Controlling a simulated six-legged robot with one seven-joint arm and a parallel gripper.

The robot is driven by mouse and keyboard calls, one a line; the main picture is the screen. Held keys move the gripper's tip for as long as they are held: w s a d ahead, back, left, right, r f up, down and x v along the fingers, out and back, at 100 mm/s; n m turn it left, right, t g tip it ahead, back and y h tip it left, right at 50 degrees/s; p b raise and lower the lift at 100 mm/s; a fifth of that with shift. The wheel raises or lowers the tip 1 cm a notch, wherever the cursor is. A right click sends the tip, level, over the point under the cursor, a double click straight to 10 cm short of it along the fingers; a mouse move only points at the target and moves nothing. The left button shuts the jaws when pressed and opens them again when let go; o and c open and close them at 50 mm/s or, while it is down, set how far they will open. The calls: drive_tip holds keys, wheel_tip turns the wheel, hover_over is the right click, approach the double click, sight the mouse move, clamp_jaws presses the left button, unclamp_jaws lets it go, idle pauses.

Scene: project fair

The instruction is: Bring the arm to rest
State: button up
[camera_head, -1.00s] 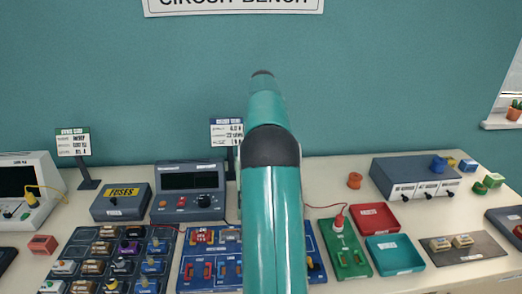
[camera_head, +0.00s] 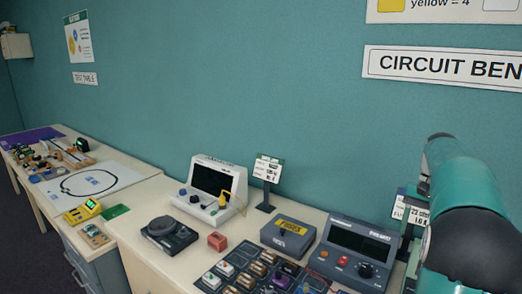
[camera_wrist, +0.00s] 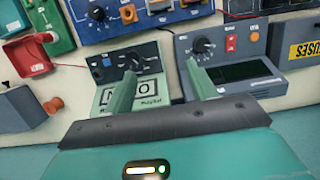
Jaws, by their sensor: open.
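My teal arm (camera_head: 468,225) rises at the right side of the head view and covers part of the circuit bench there. My gripper shows in the wrist view (camera_wrist: 158,95), with its two green fingers apart and nothing between them. Beyond the fingers are a meter with a green face (camera_wrist: 130,90) and a dark grey display unit (camera_wrist: 235,70). I cannot tell the distance from the fingertips to these units. The fingers are hidden in the head view.
The bench holds a white oscilloscope-like unit (camera_head: 212,190), a display box (camera_head: 355,250), a fuses box (camera_head: 288,235) and a dark component board (camera_head: 262,270). A second table (camera_head: 130,180) stands further left. The wall above the bench is clear apart from signs.

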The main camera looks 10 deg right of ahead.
drive_tip(key=s+a+r+n+t+h, duration=0.1)
drive_tip(key=a+r+n+t, duration=0.1)
drive_tip(key=a, duration=0.9)
drive_tip(key=s+a+r+n+t+h, duration=0.1)
drive_tip(key=s+a+r+n, duration=0.15)
drive_tip(key=a, duration=0.85)
drive_tip(key=s+a+f+n+t, duration=0.2)
drive_tip(key=s+a+f, duration=0.1)
drive_tip(key=s+a, duration=0.2)
drive_tip(key=s+a+f+n+t, duration=0.2)
drive_tip(key=s+a+f+n, duration=0.1)
drive_tip(key=a, duration=0.7)
drive_tip(key=s+f, duration=0.1)
drive_tip(key=s, duration=0.1)
drive_tip(key=shift+s+f, duration=0.25)
drive_tip(key=shift+s, duration=0.05)
drive_tip(key=c, duration=0.5)
drive_tip(key=shift+o, duration=0.2)
drive_tip(key=shift+s, duration=0.2)
